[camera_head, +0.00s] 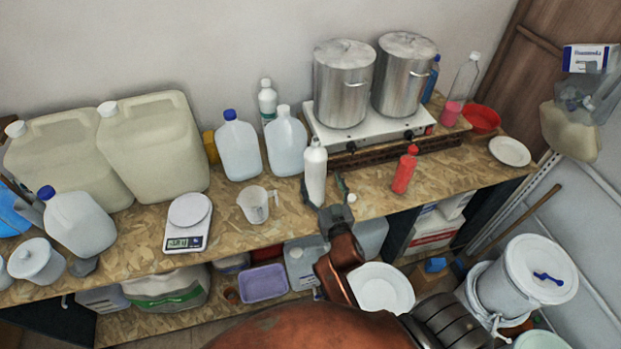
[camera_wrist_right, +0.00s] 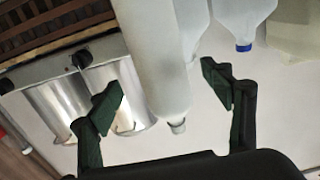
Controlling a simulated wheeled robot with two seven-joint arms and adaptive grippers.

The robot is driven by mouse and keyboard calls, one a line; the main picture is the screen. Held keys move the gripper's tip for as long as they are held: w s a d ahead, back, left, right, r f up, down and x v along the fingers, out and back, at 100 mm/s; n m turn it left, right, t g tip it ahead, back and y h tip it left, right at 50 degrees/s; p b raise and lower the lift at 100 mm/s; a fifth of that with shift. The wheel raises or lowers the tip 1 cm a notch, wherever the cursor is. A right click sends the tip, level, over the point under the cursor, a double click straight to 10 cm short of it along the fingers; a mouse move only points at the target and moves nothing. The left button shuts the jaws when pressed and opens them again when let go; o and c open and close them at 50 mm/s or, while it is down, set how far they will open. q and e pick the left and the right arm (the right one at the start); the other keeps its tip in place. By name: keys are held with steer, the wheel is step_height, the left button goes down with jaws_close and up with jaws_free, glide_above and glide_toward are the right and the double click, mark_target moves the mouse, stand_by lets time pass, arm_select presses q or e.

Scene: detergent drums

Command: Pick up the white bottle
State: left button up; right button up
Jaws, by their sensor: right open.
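The white bottle (camera_head: 315,172) stands upright near the front edge of the wooden worktop, in front of the clear jugs. My right gripper (camera_head: 325,190) is open at the bottle, with its fingers low beside it in the head view. In the right wrist view the scene is upside down, and the white bottle (camera_wrist_right: 158,55) shows between the two spread dark green fingers of my right gripper (camera_wrist_right: 160,92). Gaps show on both sides; I cannot tell how deep the bottle sits between the fingertips. My left gripper is not in view.
Clear jugs (camera_head: 285,145) stand close behind the bottle. A measuring cup (camera_head: 254,207) and scale (camera_head: 187,222) are to the left. A red bottle (camera_head: 405,170) and a hotplate (camera_head: 372,132) with two steel pots (camera_head: 343,85) are to the right.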

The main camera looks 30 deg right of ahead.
mark_target(316, 169)
steer(key=shift+w+d, duration=0.25)
steer(key=shift+w, duration=0.4)
steer(key=p+x, duration=0.1)
steer(key=x, duration=0.3)
steer(key=shift+w+a+r, duration=0.1)
steer(key=shift+w+r, duration=0.05)
steer(key=shift+w, duration=0.4)
steer(key=shift+s, duration=0.1)
jaws_close()
steer(key=shift+r, duration=0.1)
